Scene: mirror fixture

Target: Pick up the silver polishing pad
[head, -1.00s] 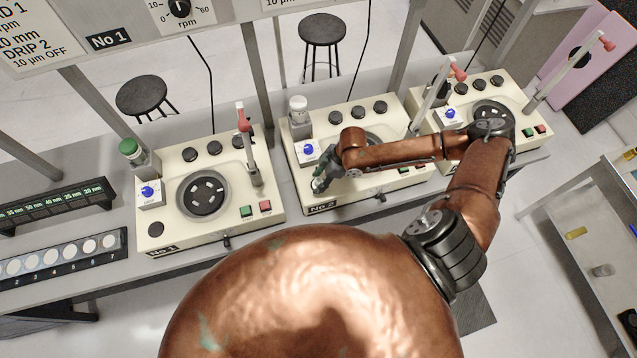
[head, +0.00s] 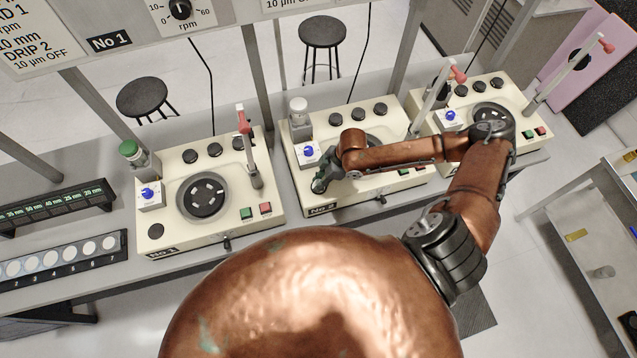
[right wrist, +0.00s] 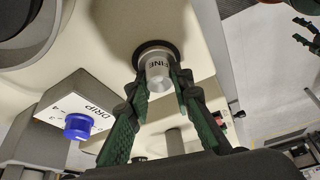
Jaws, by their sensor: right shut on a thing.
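The silver polishing pad (right wrist: 157,70) is a short metallic cylinder marked "FINE" in the right wrist view. It is at a dark round spot (right wrist: 143,50) on the front left corner of the cream No 2 machine (head: 300,185). My right gripper (right wrist: 164,84) is shut on it, with a green finger on each side. In the head view my right gripper (head: 320,184) covers that corner and hides the pad. My left gripper (right wrist: 304,32) shows only at the upper right edge of the right wrist view, partly cut off, its green fingers apart and empty.
A blue DRIP knob (right wrist: 78,126) is close to my right gripper. The No 1 machine (head: 180,235) stands to the left, with a rack of white discs (head: 60,262) farther left. Another machine (head: 500,110) stands right. A side table (head: 560,200) is at the right edge.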

